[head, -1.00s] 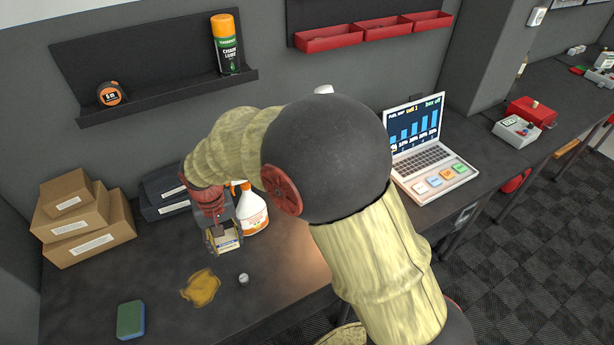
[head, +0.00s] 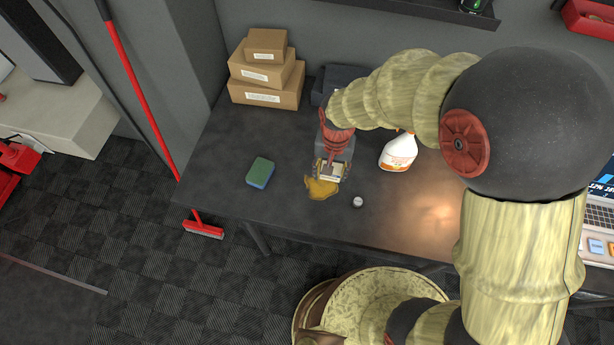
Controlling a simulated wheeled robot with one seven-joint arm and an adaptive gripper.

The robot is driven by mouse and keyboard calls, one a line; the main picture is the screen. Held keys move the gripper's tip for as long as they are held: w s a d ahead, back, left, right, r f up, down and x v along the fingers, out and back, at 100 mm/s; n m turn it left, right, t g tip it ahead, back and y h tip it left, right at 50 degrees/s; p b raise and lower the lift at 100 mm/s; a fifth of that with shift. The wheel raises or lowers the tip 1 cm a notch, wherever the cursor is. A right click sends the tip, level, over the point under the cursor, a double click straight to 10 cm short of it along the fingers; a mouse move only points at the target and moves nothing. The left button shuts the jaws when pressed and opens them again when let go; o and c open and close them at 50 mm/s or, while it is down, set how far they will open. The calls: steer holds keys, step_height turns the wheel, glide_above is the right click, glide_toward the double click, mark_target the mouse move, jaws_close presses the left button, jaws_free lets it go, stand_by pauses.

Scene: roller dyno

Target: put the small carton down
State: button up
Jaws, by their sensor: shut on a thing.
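The small carton (head: 334,171), pale with a yellowish edge, is in my gripper (head: 331,168) in the head view. My gripper is shut on it and points down over the dark workbench (head: 228,140). The carton appears just behind a yellow-brown stain (head: 322,188), overlapping its far edge in the picture. I cannot tell whether its underside touches the bench. The gripper's fingers and wrist hide part of it.
A green-blue sponge (head: 260,172) lies left of the stain, and a small metal knob-like piece (head: 357,202) lies right of it. A white-orange spray bottle (head: 399,151) stands to the right. Stacked brown boxes (head: 266,84) stand behind. Bare bench lies around the sponge.

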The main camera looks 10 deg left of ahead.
glide_above(304, 185)
steer(key=d, duration=0.1)
step_height(304, 185, down, 6)
steer(key=shift+s+d, duration=0.1)
steer(key=shift+s, duration=0.05)
steer(key=shift+a+f, duration=0.5)
steer(key=shift+f, duration=1.65)
steer(key=shift+f, duration=0.15)
steer(key=o, duration=1.2)
